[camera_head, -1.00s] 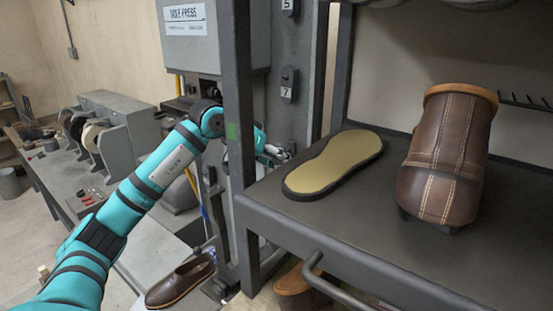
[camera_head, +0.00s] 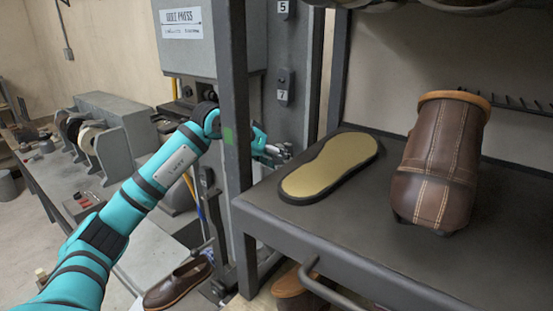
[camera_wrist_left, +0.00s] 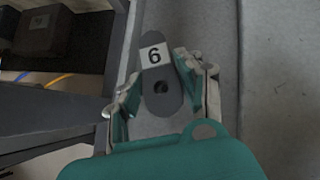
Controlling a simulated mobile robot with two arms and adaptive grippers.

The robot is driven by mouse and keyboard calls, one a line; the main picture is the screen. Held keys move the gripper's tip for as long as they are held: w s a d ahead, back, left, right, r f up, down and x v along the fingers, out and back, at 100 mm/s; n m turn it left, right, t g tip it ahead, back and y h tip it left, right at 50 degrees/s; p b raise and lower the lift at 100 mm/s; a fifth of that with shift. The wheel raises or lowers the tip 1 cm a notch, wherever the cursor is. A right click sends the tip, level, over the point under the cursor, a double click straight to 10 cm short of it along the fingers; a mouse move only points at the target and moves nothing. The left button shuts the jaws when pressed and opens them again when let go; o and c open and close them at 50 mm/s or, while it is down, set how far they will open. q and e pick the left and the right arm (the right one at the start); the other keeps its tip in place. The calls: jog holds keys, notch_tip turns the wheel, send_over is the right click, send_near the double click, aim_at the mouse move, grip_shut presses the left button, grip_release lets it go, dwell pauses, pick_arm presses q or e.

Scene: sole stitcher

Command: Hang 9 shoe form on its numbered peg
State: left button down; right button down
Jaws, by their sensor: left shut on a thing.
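In the head view my left gripper (camera_head: 280,152) is against the grey column (camera_head: 291,122), below the plate labelled 7 (camera_head: 285,86); the form is barely visible there. The peg for 9 is not clearly visible, and I cannot tell whether the hole is around it. My right gripper is not in view.
A dark bench (camera_head: 385,235) at right holds a tan sole (camera_head: 325,170) and a brown shoe (camera_head: 437,165). A dark post (camera_head: 233,110) crosses in front of my left arm. Another plate labelled 5 (camera_head: 285,9) is higher on the column. A brown loafer (camera_head: 178,284) is below.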

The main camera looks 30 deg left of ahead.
pick_arm(q)
jog(key=shift+w+d+r+p, duration=0.15)
jog(key=shift+w+p, duration=0.2)
jog(key=shift+w, duration=0.6)
dwell(0.6)
jog(key=c, duration=0.7)
grip_release()
jog(key=shift+c, duration=0.2)
jog(key=shift+f, duration=0.2)
